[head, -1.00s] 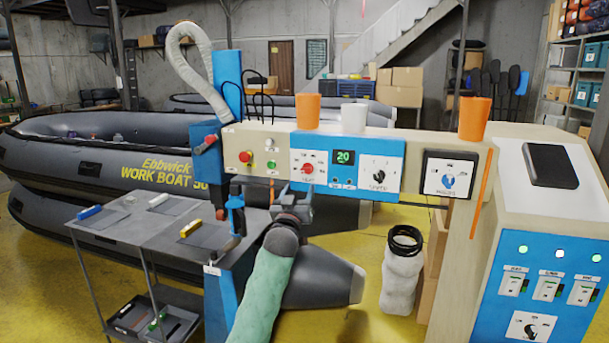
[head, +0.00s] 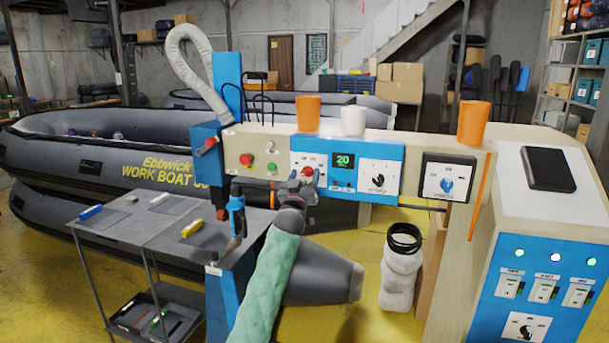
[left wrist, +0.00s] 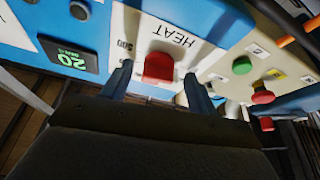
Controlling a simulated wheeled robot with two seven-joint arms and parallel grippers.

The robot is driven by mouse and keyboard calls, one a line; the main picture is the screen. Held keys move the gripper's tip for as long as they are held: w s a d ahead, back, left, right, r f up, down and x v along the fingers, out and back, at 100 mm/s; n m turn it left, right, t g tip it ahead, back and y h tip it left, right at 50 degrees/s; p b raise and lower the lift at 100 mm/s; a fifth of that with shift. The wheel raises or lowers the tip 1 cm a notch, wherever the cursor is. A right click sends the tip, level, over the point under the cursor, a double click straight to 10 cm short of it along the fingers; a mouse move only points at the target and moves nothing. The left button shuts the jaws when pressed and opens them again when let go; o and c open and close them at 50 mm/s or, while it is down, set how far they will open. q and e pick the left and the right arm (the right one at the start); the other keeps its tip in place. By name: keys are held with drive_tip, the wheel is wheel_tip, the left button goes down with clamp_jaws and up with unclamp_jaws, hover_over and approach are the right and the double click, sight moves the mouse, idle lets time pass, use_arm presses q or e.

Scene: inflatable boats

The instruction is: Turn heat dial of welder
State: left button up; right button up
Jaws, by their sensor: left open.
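The welder's control panel (head: 330,145) is a blue section on a long beige beam. Its red heat dial (head: 307,171) is partly covered by my left gripper (head: 303,185) in the head view. In the left wrist view the red heat dial (left wrist: 159,67) sits beside the word HEAT, between the two fingers of my left gripper (left wrist: 160,82). The fingers are open, one on each side of the dial; I cannot tell whether they touch it. A green display (head: 344,160) reads 20. My right gripper is not in view.
Cups (head: 353,120) stand on the beam. A grey table (head: 160,222) is below left.

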use_arm(q)
drive_tip(key=c, duration=1)
